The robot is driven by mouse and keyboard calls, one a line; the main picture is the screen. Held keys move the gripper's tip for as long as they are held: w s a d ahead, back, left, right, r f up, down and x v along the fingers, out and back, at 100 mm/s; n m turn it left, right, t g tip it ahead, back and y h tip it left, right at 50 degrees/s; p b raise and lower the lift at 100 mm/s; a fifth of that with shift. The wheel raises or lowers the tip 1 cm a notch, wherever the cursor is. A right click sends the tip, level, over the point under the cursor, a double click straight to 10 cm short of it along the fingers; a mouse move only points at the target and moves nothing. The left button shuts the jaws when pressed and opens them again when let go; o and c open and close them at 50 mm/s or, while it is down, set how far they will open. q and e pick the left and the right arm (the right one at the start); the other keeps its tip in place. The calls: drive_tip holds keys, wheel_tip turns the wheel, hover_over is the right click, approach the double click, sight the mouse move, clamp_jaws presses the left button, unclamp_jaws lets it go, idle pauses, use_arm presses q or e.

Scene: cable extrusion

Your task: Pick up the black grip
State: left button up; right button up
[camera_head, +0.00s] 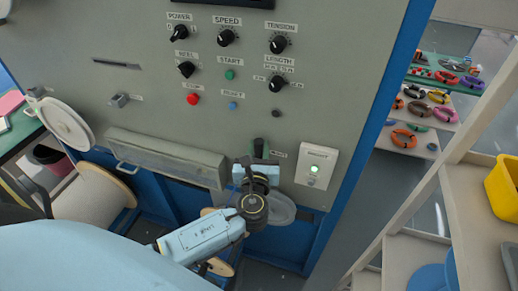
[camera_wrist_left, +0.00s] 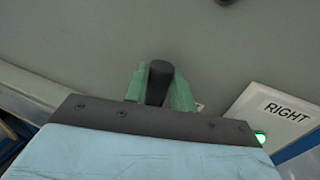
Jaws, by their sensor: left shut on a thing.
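The black grip (camera_wrist_left: 160,80) is a short dark cylinder standing out from the grey machine panel. In the left wrist view it sits between the two pale green fingers of my left gripper (camera_wrist_left: 159,90), which is shut on it. In the head view the grip's dark top (camera_head: 259,142) shows just above my left gripper (camera_head: 258,158), left of the white RIGHT plate (camera_head: 317,166) with its lit green light. The lower part of the grip is hidden by my gripper. My right gripper is not in view.
The grey panel (camera_head: 140,40) carries black knobs, a red button (camera_head: 193,98) and a green START button (camera_head: 229,75). A long clear-fronted box (camera_head: 165,157) juts out left of my gripper. Cable reels stand at the lower left. Shelves with coloured coils (camera_head: 404,138) are at the right.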

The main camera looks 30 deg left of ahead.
use_arm(q)
clamp_jaws()
drive_tip(key=shift+r, duration=0.1)
wheel_tip(320, 180, up, 4)
drive_tip(key=shift+f+p, duration=0.25)
drive_tip(key=shift+p, duration=0.05)
drive_tip(key=b+v, duration=0.2)
drive_tip(key=v, duration=1.6)
drive_tip(key=shift+d+f, duration=0.1)
drive_tip(key=shift+f, duration=0.05)
